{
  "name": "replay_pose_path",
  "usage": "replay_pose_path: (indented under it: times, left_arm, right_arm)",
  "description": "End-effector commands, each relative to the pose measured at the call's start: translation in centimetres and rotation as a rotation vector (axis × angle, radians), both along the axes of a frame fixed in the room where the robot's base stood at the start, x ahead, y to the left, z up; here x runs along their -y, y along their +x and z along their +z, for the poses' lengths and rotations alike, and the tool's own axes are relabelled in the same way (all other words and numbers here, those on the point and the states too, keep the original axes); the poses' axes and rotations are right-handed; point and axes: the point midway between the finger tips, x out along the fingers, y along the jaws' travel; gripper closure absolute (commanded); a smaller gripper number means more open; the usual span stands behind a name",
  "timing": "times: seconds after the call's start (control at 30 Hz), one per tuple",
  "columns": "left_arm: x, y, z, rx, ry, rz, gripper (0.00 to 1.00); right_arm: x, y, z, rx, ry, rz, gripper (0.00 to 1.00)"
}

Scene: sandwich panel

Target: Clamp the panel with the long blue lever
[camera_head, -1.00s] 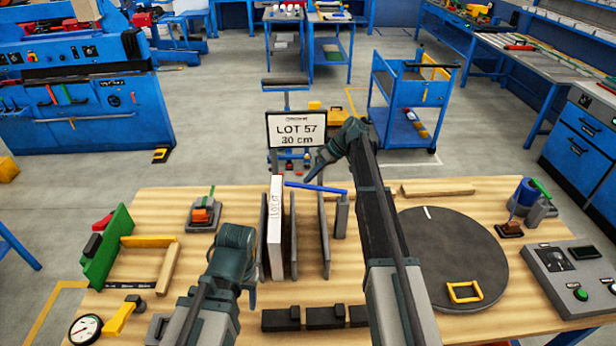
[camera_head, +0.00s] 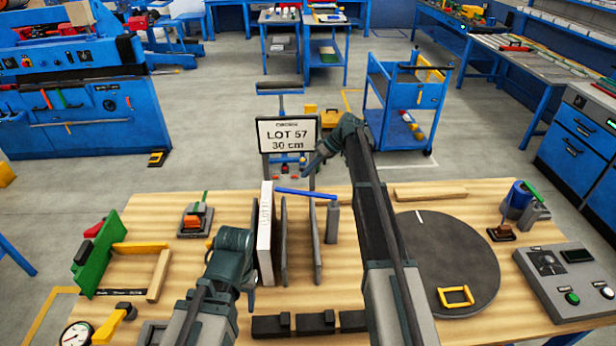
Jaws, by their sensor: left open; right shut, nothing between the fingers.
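The white panel (camera_head: 265,235), marked with lot lettering, stands upright on the wooden table beside upright grey plates (camera_head: 284,245) (camera_head: 316,245). The long blue lever (camera_head: 306,194) lies nearly level from a grey post (camera_head: 333,222), its free end reaching left to the panel's top edge; I cannot tell whether they touch. My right gripper (camera_head: 312,168) appears above and beyond the lever in the picture, shut and empty, apart from it. My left gripper (camera_head: 248,292) points down just left of the panel's near end, open; its fingers are mostly hidden by its wrist.
A sign reading LOT 57, 30 cm (camera_head: 287,135) stands behind the table. A dark round disc (camera_head: 450,265) and a control box (camera_head: 562,282) lie to the right. Black blocks (camera_head: 310,323) lie in front. A green and wooden frame (camera_head: 95,255) is at left.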

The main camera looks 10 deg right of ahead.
Motion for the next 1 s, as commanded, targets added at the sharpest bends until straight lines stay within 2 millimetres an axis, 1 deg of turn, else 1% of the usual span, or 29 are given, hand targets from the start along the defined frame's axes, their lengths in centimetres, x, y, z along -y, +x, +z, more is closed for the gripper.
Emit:
replay_pose_path:
  times: [0.03, 0.3, 0.4, 0.53, 0.87, 0.93, 0.97, 1.0]
  left_arm:
    - [0.0, 0.0, 1.6, 0.000, 0.000, 0.002, 0.45]
    - [0.0, 0.0, 5.6, 0.001, -0.002, 0.011, 0.45]
    - [0.0, 0.0, 6.5, 0.001, -0.002, 0.012, 0.45]
    - [0.0, 0.0, 7.0, 0.001, -0.002, 0.014, 0.45]
    - [0.0, 0.0, 6.9, 0.001, -0.002, 0.014, 0.45]
    - [0.0, 0.0, 6.9, 0.001, -0.002, 0.014, 0.45]
    - [0.0, 0.0, 6.9, 0.001, -0.002, 0.014, 0.45]
    - [0.0, 0.0, 6.9, 0.001, -0.002, 0.014, 0.45]
  right_arm:
    - [0.5, 0.3, 1.6, 0.000, 0.000, 0.000, 1.00]
    - [3.2, 1.7, 5.6, -0.001, 0.000, -0.001, 1.00]
    - [4.0, 2.0, 6.5, 0.000, 0.000, 0.000, 1.00]
    - [4.5, 2.2, 7.0, 0.001, 0.000, 0.001, 1.00]
    - [4.5, 2.1, 6.9, -0.001, -0.001, 0.000, 1.00]
    - [4.1, 1.3, 6.8, -0.009, -0.009, -0.005, 1.00]
    - [3.8, 0.6, 6.6, -0.017, -0.017, -0.012, 1.00]
    - [3.1, -0.8, 6.4, -0.033, -0.033, -0.025, 1.00]
